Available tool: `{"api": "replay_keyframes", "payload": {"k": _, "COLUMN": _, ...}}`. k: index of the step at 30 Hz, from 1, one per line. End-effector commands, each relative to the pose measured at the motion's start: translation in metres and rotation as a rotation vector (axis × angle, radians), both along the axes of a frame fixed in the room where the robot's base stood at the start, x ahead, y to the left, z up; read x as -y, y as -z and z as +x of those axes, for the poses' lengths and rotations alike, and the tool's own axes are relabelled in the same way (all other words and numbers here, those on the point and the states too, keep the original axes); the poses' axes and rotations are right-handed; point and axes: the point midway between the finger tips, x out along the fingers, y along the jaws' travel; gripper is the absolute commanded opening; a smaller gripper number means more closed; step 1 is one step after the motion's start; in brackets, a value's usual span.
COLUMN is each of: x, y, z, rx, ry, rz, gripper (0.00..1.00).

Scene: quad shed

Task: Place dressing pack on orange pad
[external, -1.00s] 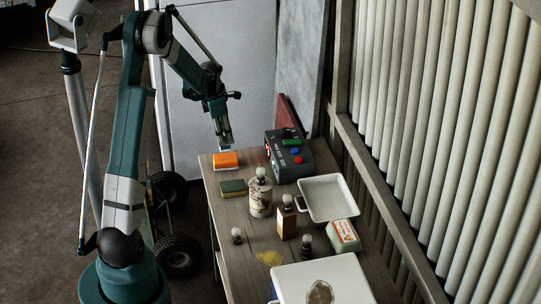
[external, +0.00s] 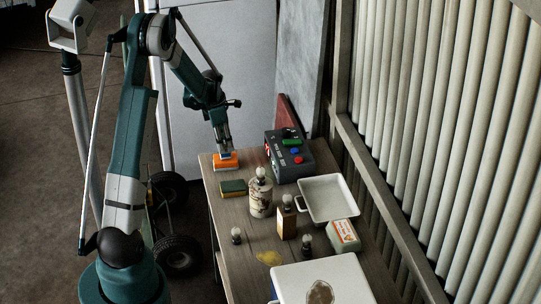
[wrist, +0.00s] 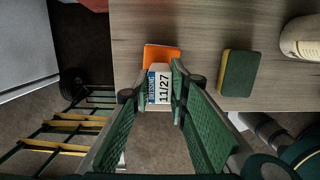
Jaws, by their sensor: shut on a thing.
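The dressing pack, a small white block with a blue strip and the marking "11/27" (wrist: 160,84), is between the fingers of my gripper (external: 222,150) in the wrist view. My gripper is shut on it. The orange pad (external: 224,165) lies near the far left edge of the table. My gripper and the pack are right over it in the external view. In the wrist view the pack covers part of the orange pad (wrist: 162,53). I cannot tell whether the pack touches the pad.
A green and yellow sponge (external: 233,188) lies just in front of the pad. A grey box with coloured buttons (external: 289,158), several bottles (external: 261,195), a white tray (external: 328,198) and a small labelled box (external: 344,236) stand on the table. The table's left edge is close.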

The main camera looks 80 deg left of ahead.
Motion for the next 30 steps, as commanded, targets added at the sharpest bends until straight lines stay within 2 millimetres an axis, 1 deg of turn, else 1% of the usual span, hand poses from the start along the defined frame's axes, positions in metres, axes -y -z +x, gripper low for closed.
{"api": "replay_keyframes", "payload": {"k": 8, "x": 0.0, "y": 0.0039, "z": 0.0, "rx": 0.0, "ry": 0.0, "rz": 0.0, "gripper": 0.09}}
{"api": "replay_keyframes", "payload": {"k": 9, "x": 0.0, "y": 0.0037, "z": 0.0, "rx": 0.0, "ry": 0.0, "rz": 0.0, "gripper": 0.2}}
{"api": "replay_keyframes", "payload": {"k": 12, "x": 0.0, "y": 0.0031, "z": 0.0, "rx": 0.0, "ry": 0.0, "rz": 0.0, "gripper": 0.32}}
{"api": "replay_keyframes", "payload": {"k": 23, "x": 0.0001, "y": 0.0024, "z": 0.0, "rx": 0.0, "ry": 0.0, "rz": 0.0, "gripper": 0.32}}
{"api": "replay_keyframes", "payload": {"k": 30, "x": 0.0001, "y": -0.0055, "z": -0.0008, "rx": 0.0, "ry": 0.0, "rz": 0.0, "gripper": 0.32}}
